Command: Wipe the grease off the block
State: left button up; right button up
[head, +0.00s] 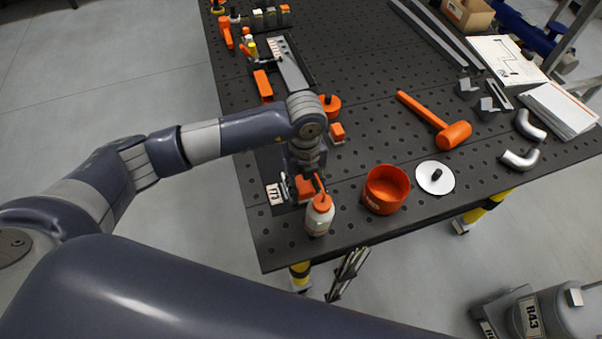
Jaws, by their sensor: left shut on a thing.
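My left gripper (304,185) points down close above the near left part of the dark perforated table (400,215). It is shut on an orange thing (306,189), mostly hidden by the fingers and the bottle, so I cannot tell its shape. A white bottle with an orange cap and spout (319,217) stands just in front of the gripper; I cannot tell whether they touch. A white label marked 177 (274,193) lies left of the gripper. I cannot make out which item is the block, or any grease. My right gripper is not in view.
Metal pipe elbows (520,159) lie near the right edge. The table's centre is mostly clear.

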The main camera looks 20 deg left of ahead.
pick_arm(q)
jog(key=shift+s+d, duration=0.2)
jog(key=shift+s, duration=0.1)
jog(key=shift+s+f, duration=0.1)
jog(key=shift+w+a+b, duration=0.4)
jog(key=shift+w+b, duration=0.05)
jog(key=shift+w, duration=0.25)
jog(key=shift+w+a+b, duration=0.4)
jog(key=shift+w+b, duration=0.05)
jog(key=shift+w, duration=0.2)
jog(key=shift+w+a, duration=0.3)
jog(key=shift+w, duration=0.05)
